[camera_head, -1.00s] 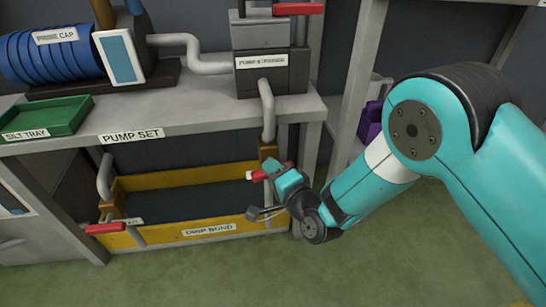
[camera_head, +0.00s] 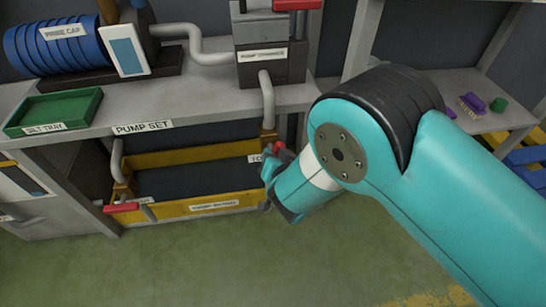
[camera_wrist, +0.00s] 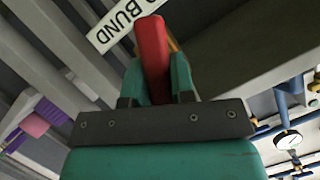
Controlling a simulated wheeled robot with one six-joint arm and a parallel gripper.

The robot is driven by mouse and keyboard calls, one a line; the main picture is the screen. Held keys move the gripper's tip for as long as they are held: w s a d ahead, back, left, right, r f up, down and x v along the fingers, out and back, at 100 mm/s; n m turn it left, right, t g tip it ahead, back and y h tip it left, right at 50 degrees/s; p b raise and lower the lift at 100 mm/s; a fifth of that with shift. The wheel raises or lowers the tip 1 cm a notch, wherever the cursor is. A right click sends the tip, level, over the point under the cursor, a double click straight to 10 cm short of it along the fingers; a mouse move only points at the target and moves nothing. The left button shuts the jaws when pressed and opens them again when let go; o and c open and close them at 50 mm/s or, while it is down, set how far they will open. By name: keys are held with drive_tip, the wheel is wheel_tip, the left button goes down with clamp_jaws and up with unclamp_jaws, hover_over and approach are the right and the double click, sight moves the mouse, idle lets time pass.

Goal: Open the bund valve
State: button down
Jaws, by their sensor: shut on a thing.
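A red lever handle (camera_wrist: 152,50) stands between the two teal fingers of my gripper (camera_wrist: 157,78) in the wrist view. My gripper is shut on it. A white label (camera_wrist: 122,22) ending in "BUND" is beside the lever. In the head view the red lever (camera_head: 279,150) shows at the right end of the yellow drip bund (camera_head: 180,212), below a grey pipe. My gripper (camera_head: 271,163) is there too, partly hidden by my forearm. The valve body and how far the lever is turned are hard to make out.
Another red lever (camera_head: 121,208) is at the bund's left end, and a third (camera_head: 298,4) is on top of the pump. The pump set bench (camera_head: 205,102) overhangs the bund. A shelf (camera_head: 500,120) stands at the right. The green floor (camera_head: 190,265) in front is clear.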

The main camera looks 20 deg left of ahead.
drive_tip(key=shift+n+t+h+b, duration=0.3)
drive_tip(key=shift+n+h, duration=0.4)
drive_tip(key=shift+n, duration=0.3)
drive_tip(key=shift+d, duration=0.1)
drive_tip(key=shift+f, duration=0.1)
drive_tip(key=c, duration=1)
unclamp_jaws()
drive_tip(key=shift+o, duration=0.2)
drive_tip(key=p+v, duration=0.1)
drive_tip(key=v, duration=1.6)
drive_tip(key=shift+s, duration=0.2)
